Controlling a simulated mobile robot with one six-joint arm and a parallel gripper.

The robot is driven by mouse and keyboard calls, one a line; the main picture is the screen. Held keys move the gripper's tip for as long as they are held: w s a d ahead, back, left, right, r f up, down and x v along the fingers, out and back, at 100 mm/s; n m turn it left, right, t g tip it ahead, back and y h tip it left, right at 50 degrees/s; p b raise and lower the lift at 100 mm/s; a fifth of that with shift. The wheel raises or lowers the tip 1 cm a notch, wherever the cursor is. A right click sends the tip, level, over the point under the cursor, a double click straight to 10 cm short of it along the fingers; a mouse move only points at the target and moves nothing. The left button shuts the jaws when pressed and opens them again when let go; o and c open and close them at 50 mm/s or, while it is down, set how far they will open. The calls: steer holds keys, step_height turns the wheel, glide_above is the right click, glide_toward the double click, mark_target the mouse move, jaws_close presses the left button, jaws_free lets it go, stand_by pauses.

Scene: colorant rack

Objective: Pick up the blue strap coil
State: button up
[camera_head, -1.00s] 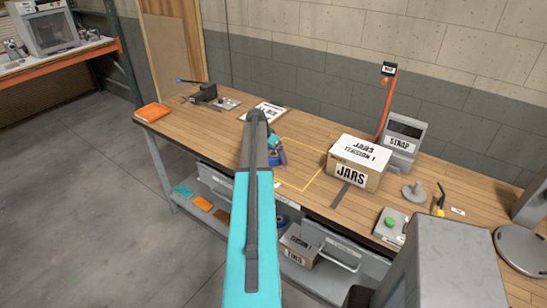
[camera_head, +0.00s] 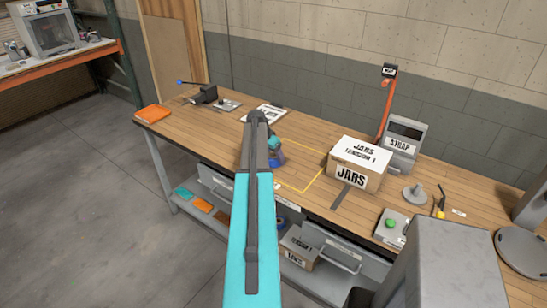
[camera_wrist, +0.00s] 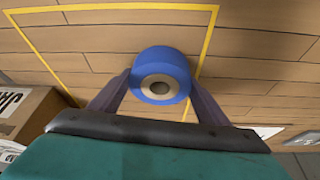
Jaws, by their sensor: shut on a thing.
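The blue strap coil (camera_wrist: 160,62) is a blue ring with a tan core and a dark centre hole. In the wrist view it sits between the two fingers of my gripper (camera_wrist: 158,85), which is shut on it from both sides. It is over the wooden bench near a corner of the yellow outline; I cannot tell whether it touches the bench. In the head view a bit of the blue coil (camera_head: 277,159) shows beside my arm, which hides the rest of it and most of my gripper.
The JARS box (camera_head: 357,165) stands right of the yellow outline (camera_head: 307,184) on the wooden bench (camera_head: 225,145). The STRAP dispenser (camera_head: 403,140) is behind it. A white clipboard (camera_head: 265,113) and a vise (camera_head: 204,95) lie at the back left. The bench inside the outline looks clear.

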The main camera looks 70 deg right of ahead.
steer(key=shift+r, duration=0.15)
steer(key=shift+r+b, duration=0.85)
steer(key=shift+r, duration=0.25)
steer(key=shift+s+a+r+b, duration=0.4)
steer(key=shift+s+a+b, duration=0.65)
steer(key=shift+a, duration=1.35)
steer(key=shift+s+a+r+b, duration=0.4)
steer(key=shift+s+a+b, duration=0.65)
steer(key=shift+a, duration=1.4)
steer(key=shift+s+a+r+b, duration=0.55)
steer(key=shift+s+a, duration=0.8)
steer(key=shift+a, duration=1.05)
steer(key=shift+w+f, duration=0.1)
steer(key=shift+f, duration=0.05)
